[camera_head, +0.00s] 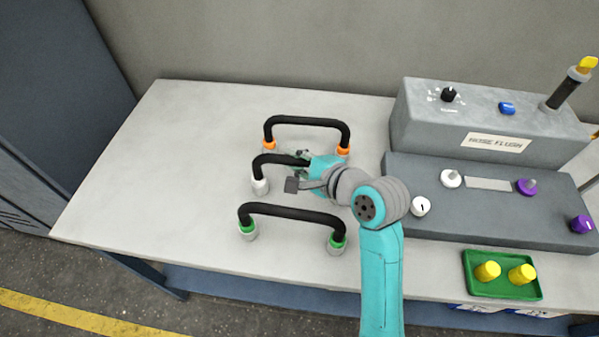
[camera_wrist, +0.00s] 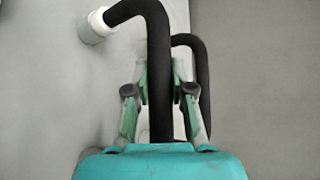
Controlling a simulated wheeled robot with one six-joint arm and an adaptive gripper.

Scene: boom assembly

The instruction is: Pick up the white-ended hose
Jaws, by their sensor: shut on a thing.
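The white-ended hose (camera_head: 268,161) is black and bent, between two other hoses on the table. One white end (camera_head: 260,186) shows at its left; its right part is hidden behind my arm. My gripper (camera_head: 297,169) is at the hose's top bar. In the wrist view the black hose (camera_wrist: 158,70) runs between the two fingers of my gripper (camera_wrist: 160,95), with its white end (camera_wrist: 95,27) at upper left. The gripper is shut on this hose. I cannot tell whether the hose is lifted off the table.
An orange-ended hose (camera_head: 308,121) stands behind and a green-ended hose (camera_head: 290,211) in front, both close. A grey console (camera_head: 480,215) with knobs and a green tray (camera_head: 503,289) with yellow caps are at right. The table's left part (camera_head: 170,150) is clear.

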